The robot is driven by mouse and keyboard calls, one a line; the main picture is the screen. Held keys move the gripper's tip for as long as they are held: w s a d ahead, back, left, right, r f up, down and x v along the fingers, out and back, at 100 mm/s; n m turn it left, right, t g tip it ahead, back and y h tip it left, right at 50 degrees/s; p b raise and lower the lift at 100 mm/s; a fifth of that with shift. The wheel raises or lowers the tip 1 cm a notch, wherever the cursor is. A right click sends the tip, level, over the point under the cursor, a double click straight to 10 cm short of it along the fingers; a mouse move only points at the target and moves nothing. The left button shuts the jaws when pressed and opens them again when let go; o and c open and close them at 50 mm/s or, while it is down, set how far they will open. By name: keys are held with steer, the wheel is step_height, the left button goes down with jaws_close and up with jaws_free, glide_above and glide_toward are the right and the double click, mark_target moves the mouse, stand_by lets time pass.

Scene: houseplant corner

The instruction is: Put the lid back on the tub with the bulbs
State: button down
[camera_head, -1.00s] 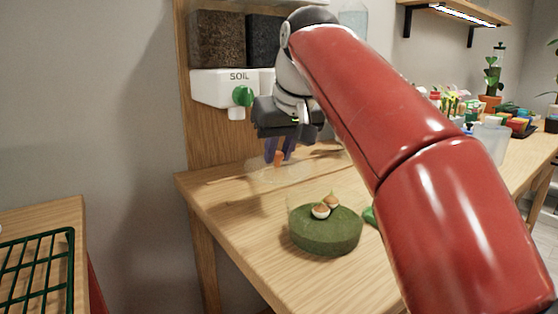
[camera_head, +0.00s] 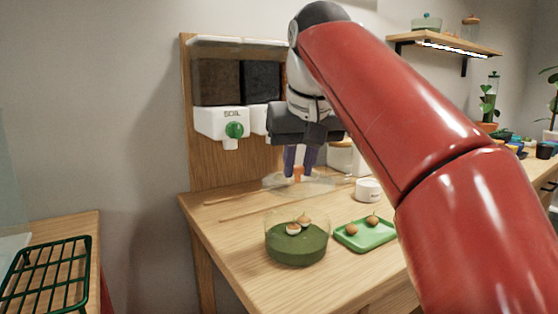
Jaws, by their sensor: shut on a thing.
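The tub (camera_head: 297,247) stands on the wooden table, clear-walled with a green filling. Two brown-and-white bulbs (camera_head: 293,228) lie on the filling, and its top is open. My gripper (camera_head: 298,165) is behind and above the tub, pointing down. Its dark blue fingers are shut on the orange knob of a clear round lid (camera_head: 318,184). The lid looks roughly level, apart from the tub. I cannot tell how far it is above the table.
A green tray (camera_head: 366,236) with two bulbs lies right of the tub. A white cup (camera_head: 368,190) stands behind it. Soil dispensers (camera_head: 219,122) hang on the wooden back panel. A thin stick (camera_head: 245,215) lies left of the tub. A green rack (camera_head: 45,275) is at far left.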

mark_target(301, 184)
steer(key=shift+f, duration=0.8)
step_height(301, 184, down, 4)
steer(key=b, duration=0.4)
steer(key=shift+f, duration=0.1)
steer(key=shift+p, duration=0.3)
stand_by(0.6)
steer(key=shift+f, duration=0.15)
stand_by(1.4)
steer(key=c, duration=1.2)
jaws_free()
steer(key=shift+o, duration=0.3)
steer(key=o, duration=0.4)
